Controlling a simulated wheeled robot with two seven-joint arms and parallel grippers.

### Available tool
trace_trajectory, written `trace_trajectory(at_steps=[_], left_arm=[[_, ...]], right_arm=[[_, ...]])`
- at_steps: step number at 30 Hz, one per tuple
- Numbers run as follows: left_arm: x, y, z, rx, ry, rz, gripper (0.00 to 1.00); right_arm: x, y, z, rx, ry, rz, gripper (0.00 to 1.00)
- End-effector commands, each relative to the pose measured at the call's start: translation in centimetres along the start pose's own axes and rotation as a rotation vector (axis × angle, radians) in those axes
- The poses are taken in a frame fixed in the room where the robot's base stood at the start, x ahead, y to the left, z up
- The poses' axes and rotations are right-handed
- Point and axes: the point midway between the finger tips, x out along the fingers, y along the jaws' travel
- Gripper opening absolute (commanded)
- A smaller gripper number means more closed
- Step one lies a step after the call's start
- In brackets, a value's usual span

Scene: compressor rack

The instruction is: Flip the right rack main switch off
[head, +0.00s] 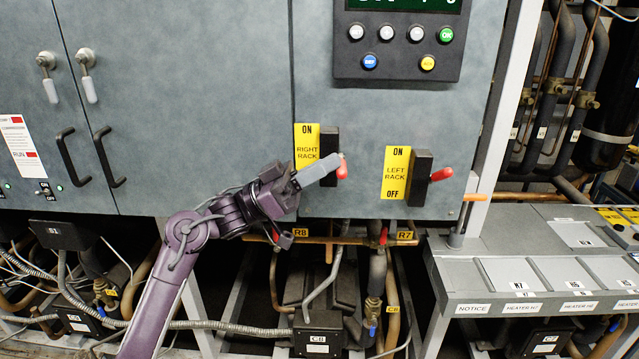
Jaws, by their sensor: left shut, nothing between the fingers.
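The right rack main switch (329,141) is a black block with a red-tipped lever (342,168), beside a yellow label (306,146) reading ON and RIGHT RACK. The lower end of that label is hidden behind my gripper. My left gripper (338,160) is shut and empty, with its fingertips at the red lever. I cannot tell whether they touch it. The left rack switch (421,178) is a similar black block to the right, its red lever pointing right, beside a yellow ON/OFF label (396,173). My right gripper is not in view.
A control panel (399,38) with round buttons is above the switches. Cabinet doors with black handles (72,157) are at left. Pipes and a compressor box (319,337) lie below.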

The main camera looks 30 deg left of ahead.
Motion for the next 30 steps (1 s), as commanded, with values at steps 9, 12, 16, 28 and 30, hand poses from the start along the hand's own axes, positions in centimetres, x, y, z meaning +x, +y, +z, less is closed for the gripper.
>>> trace_trajectory(at_steps=[9,12,16,28,30], left_arm=[[-1.5,-0.2,2.6,0.254,-0.003,0.151,0.00],[-1.7,-0.3,2.9,0.323,-0.003,0.190,0.00],[-1.9,-0.3,3.2,0.324,0.001,0.191,0.00],[-2.2,-0.6,3.8,0.321,0.000,0.189,0.00],[-2.2,-0.6,3.8,0.321,0.000,0.189,0.00]], right_arm=[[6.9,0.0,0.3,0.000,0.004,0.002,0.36],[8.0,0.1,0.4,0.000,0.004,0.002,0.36],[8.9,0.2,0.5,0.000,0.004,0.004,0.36],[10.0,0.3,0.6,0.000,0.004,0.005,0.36],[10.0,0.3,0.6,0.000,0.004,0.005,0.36]])
